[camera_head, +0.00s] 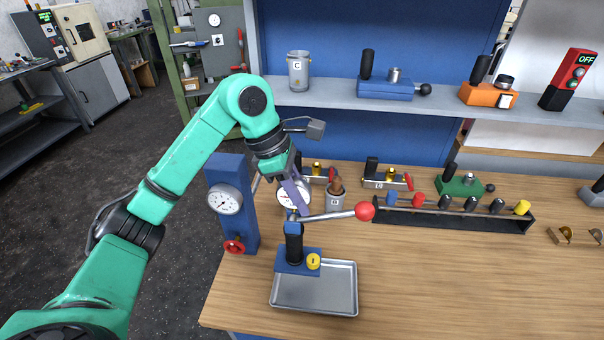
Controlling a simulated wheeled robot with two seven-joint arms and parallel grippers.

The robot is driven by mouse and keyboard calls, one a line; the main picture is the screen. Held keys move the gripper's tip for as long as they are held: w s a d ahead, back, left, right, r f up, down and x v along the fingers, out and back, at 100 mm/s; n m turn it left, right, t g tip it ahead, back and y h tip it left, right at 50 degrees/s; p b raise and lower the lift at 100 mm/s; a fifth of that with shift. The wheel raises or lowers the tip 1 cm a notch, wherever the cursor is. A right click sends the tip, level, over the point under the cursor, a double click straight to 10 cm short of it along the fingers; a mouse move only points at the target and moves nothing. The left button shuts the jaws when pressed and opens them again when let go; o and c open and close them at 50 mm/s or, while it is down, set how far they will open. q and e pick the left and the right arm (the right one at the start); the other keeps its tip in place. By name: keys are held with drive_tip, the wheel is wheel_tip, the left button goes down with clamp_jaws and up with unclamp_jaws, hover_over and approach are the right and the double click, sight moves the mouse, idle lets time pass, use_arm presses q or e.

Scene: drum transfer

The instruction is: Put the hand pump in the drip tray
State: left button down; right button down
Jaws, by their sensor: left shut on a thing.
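The hand pump (294,243) has a blue base, a black upright body, a yellow knob and a long metal lever ending in a red ball. It is upright at the back left of the metal drip tray (340,300), its base overlapping the tray's back rim in the picture. I cannot tell whether the base touches the tray or hangs above it. My left gripper (297,205) points down and is shut on the top of the pump; its fingertips are partly hidden. My right gripper is out of view.
A blue stand with a gauge and red valve (225,199) stands left of the tray. A black rack with coloured knobs (460,219) and several small clamps lie behind and right. A shelf (440,103) runs across the back. The table right of the tray is clear.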

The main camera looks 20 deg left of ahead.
sight(301, 234)
use_arm(q)
wheel_tip(301, 234, down, 10)
drive_tip(key=shift+f+p, duration=0.1)
drive_tip(key=shift+p, duration=1)
drive_tip(key=shift+f, duration=0.35)
drive_tip(key=shift+f, duration=0.2)
drive_tip(key=c, duration=0.7)
unclamp_jaws()
drive_tip(key=shift+s, duration=0.15)
drive_tip(key=shift+r, duration=0.1)
